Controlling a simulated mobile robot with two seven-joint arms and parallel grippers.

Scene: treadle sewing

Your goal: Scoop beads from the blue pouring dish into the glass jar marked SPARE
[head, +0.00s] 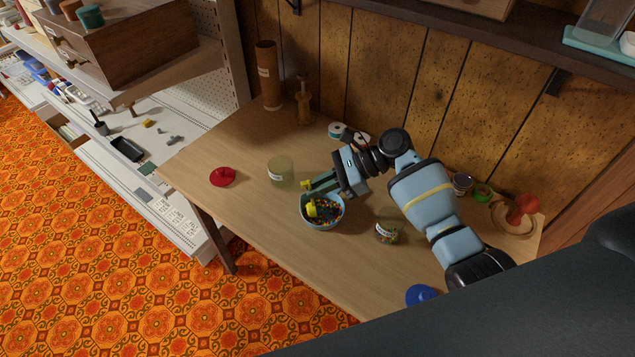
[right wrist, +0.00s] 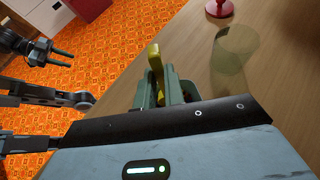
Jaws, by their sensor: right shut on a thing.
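The blue pouring dish (head: 335,224) stands on the table with many-coloured beads in it. My right gripper (head: 311,190) is over the dish, shut on a yellow scoop (head: 312,208) whose lower part is in the dish among the beads. The scoop also shows between the fingers in the right wrist view (right wrist: 154,60). A clear jar (head: 281,172) with a pale label looks empty, left of the dish. Another labelled jar (head: 388,232), right of the dish, holds some beads. I cannot read either label. My left gripper (right wrist: 62,56) shows in the right wrist view, fingers apart and empty.
A red knobbed lid (head: 222,176) lies at the left of the table and a blue lid (head: 420,294) near the front edge. A brown tube (head: 268,75) and small spools stand along the wall. The tabletop between dish and left jar is clear.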

